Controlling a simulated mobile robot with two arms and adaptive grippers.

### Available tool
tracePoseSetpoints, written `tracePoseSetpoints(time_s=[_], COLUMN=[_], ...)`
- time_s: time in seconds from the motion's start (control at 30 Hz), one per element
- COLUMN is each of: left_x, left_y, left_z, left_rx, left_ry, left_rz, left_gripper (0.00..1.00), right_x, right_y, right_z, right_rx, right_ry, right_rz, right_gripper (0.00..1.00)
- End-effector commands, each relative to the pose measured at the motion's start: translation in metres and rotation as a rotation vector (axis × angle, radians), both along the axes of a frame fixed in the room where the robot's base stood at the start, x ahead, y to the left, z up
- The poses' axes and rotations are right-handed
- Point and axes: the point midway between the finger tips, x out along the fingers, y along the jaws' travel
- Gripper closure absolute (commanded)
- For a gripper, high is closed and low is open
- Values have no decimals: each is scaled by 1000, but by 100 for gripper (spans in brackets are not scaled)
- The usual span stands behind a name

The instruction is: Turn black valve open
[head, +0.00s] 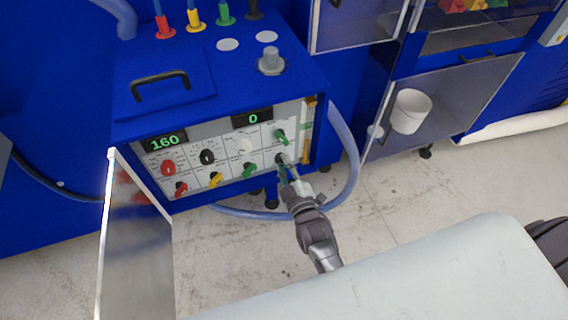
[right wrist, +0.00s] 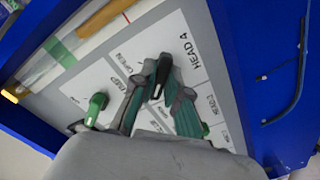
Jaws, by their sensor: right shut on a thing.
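The black valve (head: 280,158) is a small handle at the lower right of the white control panel on the blue machine. In the right wrist view its dark handle (right wrist: 161,76) stands between the fingertips, beside the "HEAD 4" label. My right gripper (head: 285,173) reaches the panel from below right. In the right wrist view its two fingers (right wrist: 160,84) are shut on the black handle. The fingers partly hide the valve's base and the small lettering around it. My left gripper is not in view.
A green valve (head: 249,170), a yellow valve (head: 216,180) and a red valve (head: 181,188) sit left along the same row. Another green valve (head: 281,137) is just above. An open panel door (head: 137,240) stands at left. A blue hose (head: 349,150) loops at right.

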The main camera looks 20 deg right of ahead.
Motion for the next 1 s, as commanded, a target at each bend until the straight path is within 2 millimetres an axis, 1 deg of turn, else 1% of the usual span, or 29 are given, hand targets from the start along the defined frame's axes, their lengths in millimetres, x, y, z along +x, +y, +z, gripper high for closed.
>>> tracePoseSetpoints(time_s=[0.27,1.0], left_x=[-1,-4], left_y=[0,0], left_z=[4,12], left_rx=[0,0], left_ry=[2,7], left_rz=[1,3], left_gripper=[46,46], right_x=[1,1], right_y=[0,0], right_z=[1,1], right_rx=[144,835], right_ry=[4,26], right_rz=[1,2], right_gripper=[100,100])
